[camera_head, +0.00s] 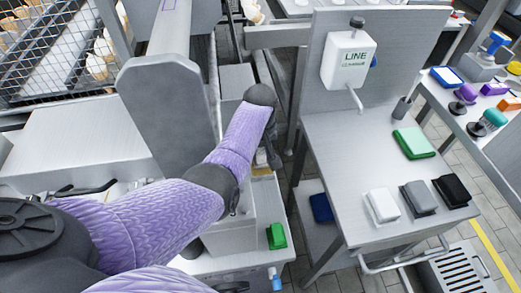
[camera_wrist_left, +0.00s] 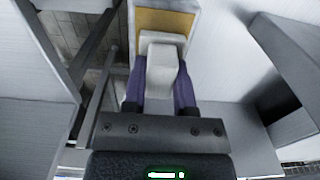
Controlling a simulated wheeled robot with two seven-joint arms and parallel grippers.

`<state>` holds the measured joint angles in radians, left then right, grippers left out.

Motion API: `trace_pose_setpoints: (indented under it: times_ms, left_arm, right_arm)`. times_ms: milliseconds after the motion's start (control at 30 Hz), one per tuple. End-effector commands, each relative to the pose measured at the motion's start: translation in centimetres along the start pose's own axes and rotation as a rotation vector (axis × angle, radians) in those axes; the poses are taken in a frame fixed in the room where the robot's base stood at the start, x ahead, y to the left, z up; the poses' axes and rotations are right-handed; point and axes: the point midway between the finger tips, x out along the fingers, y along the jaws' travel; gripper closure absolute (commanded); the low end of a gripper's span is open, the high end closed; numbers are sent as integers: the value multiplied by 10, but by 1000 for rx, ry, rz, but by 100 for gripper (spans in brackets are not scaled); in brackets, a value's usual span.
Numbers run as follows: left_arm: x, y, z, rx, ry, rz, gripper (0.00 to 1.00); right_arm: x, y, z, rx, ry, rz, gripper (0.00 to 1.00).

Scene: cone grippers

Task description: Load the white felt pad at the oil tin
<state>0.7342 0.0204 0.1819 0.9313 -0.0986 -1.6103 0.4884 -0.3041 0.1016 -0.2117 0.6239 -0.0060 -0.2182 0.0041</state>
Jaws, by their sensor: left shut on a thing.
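My left gripper (camera_head: 268,152) points down beyond the purple arm, mostly seen from behind. In the left wrist view its two purple fingers (camera_wrist_left: 161,88) are shut on a white block-like piece, which looks like the white felt pad (camera_wrist_left: 161,60). The pad's far end lies over or against an open pale tray with an amber-yellow inside, likely the oil tin (camera_wrist_left: 152,19). I cannot tell whether the pad touches the yellow surface. A bit of that yellow shows below the gripper in the head view (camera_head: 262,171). My right gripper is not in view.
A steel bench (camera_head: 345,150) on the right carries folded white (camera_head: 383,205), grey (camera_head: 418,197) and black (camera_head: 452,190) pieces and a green one (camera_head: 413,142). A white dispenser (camera_head: 347,60) hangs on its back panel. A grey upright (camera_head: 170,110) stands close to my arm.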

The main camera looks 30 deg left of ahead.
Motion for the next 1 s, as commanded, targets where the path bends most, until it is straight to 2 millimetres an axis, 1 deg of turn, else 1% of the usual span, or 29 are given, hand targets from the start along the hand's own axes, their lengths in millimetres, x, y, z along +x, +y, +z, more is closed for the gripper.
trace_pose_setpoints:
  times_ms: [300, 1000]
  left_arm:
    - [0, 0, 0, 0, 0, 0, 100]
    - [9, 0, 0, 0, 0, 0, 100]
  right_arm:
    - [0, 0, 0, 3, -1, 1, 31]
    - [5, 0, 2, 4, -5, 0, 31]
